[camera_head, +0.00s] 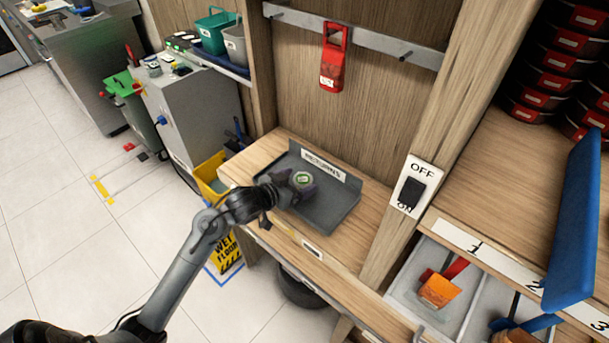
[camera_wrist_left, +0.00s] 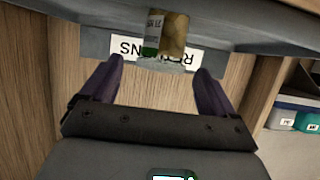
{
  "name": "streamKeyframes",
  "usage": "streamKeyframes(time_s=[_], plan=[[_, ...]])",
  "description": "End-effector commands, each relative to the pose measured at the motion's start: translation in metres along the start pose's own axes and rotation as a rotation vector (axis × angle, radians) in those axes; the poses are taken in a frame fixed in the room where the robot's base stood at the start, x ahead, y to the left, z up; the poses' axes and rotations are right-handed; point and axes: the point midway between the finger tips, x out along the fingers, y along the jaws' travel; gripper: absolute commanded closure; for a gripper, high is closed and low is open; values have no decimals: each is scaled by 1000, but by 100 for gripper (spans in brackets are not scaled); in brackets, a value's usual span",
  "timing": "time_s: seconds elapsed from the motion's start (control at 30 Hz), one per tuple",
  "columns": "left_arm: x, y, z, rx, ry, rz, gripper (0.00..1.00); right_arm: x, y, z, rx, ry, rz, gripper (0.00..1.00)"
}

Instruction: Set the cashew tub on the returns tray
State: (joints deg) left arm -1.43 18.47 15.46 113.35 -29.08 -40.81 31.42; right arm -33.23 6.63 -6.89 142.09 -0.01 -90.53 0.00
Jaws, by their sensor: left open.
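The cashew tub (camera_head: 303,178) shows its pale green lid in the head view, over the grey returns tray (camera_head: 338,214), and appears to stand on it. In the left wrist view the tub (camera_wrist_left: 166,34) has a white and green label and tan contents, in front of the tray's RETURNS label (camera_wrist_left: 125,49). My left gripper (camera_head: 295,184) is open, its dark fingers spread on either side of the tub in the head view. In the wrist view (camera_wrist_left: 160,76) the tub lies just beyond the fingertips with a gap. My right gripper is not in view.
A red tool (camera_head: 333,60) hangs on the rail above the tray. An ON/OFF switch (camera_head: 411,190) is on the post to the right. A yellow bin (camera_head: 211,178) stands left of the bench.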

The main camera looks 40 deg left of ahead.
Motion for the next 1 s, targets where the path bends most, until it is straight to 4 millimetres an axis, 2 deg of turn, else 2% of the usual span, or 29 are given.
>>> streamKeyframes(time_s=[0.03, 0.2, 0.47, 0.57, 0.67, 0.8, 0.9, 1.0], plan=[[-12, 0, -2, 2, -1, -1, 11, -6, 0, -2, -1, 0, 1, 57], [-42, 0, -2, 2, -1, -1, 11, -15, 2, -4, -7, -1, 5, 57], [-69, 3, 3, 5, -13, -4, 11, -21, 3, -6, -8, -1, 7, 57], [-77, 15, 23, 23, -71, -23, 11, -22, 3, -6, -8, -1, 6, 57], [-91, 39, 59, 57, -192, -53, 11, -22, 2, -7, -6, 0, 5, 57], [-129, 82, 119, 103, -431, -60, 11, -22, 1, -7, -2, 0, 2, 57], [-164, 113, 154, 123, -601, -27, 11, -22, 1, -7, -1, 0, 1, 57], [-196, 138, 178, 133, -738, 22, 11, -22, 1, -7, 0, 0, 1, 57]])
